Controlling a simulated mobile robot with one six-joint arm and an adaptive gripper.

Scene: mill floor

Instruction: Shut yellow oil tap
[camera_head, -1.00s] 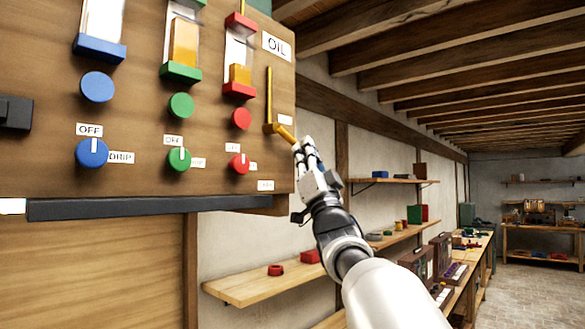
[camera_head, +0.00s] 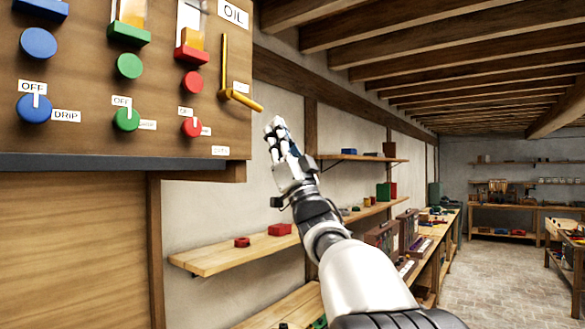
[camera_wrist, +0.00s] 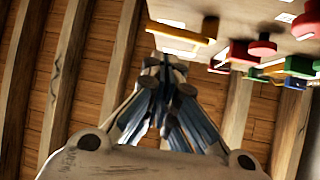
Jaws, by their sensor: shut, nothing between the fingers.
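The yellow oil tap shows on the right edge of the wooden panel, below the OIL sign (camera_head: 233,13). Its lever (camera_head: 244,100) points right and slightly down, out past the panel edge, from the foot of a thin upright yellow tube (camera_head: 224,62). My gripper (camera_head: 275,126) is shut and empty, just below and right of the lever's tip, with a small gap between them. In the wrist view the lever (camera_wrist: 180,33) lies beyond my closed fingers (camera_wrist: 165,68). Whether the fingers touch it cannot be told there.
The panel (camera_head: 190,150) also bears blue, green and red knobs, with a red dial (camera_head: 191,127) nearest the tap. A dark rail (camera_head: 90,162) runs under it. Open air lies right of the panel.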

